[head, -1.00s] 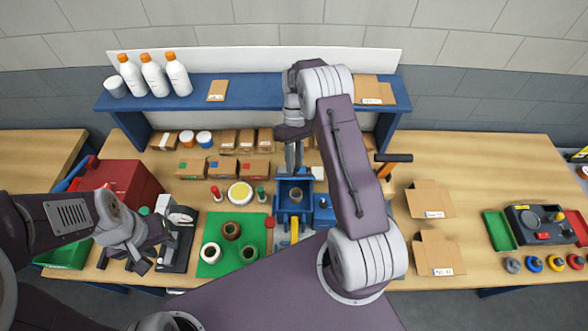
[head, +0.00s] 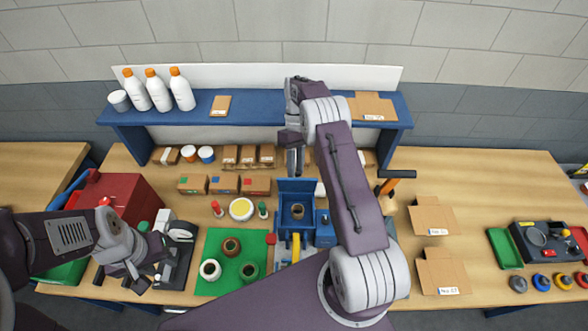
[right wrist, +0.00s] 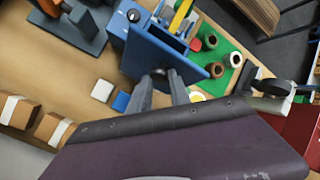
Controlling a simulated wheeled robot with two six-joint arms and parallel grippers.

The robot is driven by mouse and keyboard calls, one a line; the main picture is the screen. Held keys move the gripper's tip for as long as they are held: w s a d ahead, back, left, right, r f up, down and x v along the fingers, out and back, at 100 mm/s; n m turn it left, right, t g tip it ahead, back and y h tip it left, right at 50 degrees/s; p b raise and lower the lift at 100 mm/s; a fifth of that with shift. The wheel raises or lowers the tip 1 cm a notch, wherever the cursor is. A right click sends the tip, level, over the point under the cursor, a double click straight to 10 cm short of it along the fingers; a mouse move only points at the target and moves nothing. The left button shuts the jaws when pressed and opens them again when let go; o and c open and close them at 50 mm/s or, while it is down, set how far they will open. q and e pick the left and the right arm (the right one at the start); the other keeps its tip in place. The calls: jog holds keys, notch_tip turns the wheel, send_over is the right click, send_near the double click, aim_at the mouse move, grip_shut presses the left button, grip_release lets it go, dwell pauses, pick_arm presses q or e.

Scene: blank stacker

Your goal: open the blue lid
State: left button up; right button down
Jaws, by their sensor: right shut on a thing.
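The blue lid (head: 297,185) stands raised at the back of a blue box (head: 308,225), whose front is open. A brown ring (head: 297,211) shows inside the box. The lid also shows in the right wrist view (right wrist: 190,56), close beyond my fingers. My right gripper (head: 295,163) reaches down from behind and is shut on the lid at its upper edge; its fingers also show in the right wrist view (right wrist: 164,82). My left gripper (head: 135,276) is far to the left, away from the lid, over dark equipment; its jaw gap is unclear.
A green mat (head: 212,245) with several rings lies left of the box. Small cartons (head: 224,184) stand behind it under a blue shelf (head: 250,112). A red box (head: 120,190) is near my left arm.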

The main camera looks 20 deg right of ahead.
pick_arm(q)
jog(key=shift+f, duration=0.1)
pick_arm(e)
jog(key=shift+d+f, duration=0.2)
jog(key=shift+f, duration=0.2)
jog(key=c, duration=1.6)
grip_release()
jog(key=o, duration=0.4)
jog(key=shift+d+f, duration=0.1)
jog(key=shift+d, duration=0.1)
pick_arm(q)
jog(key=shift+w+d, duration=0.4)
jog(key=shift+d, duration=0.05)
pick_arm(e)
jog(key=shift+w+d, duration=0.1)
jog(key=shift+w, duration=0.35)
pick_arm(q)
jog(key=shift+s, duration=0.15)
pick_arm(e)
jog(key=shift+s, duration=0.15)
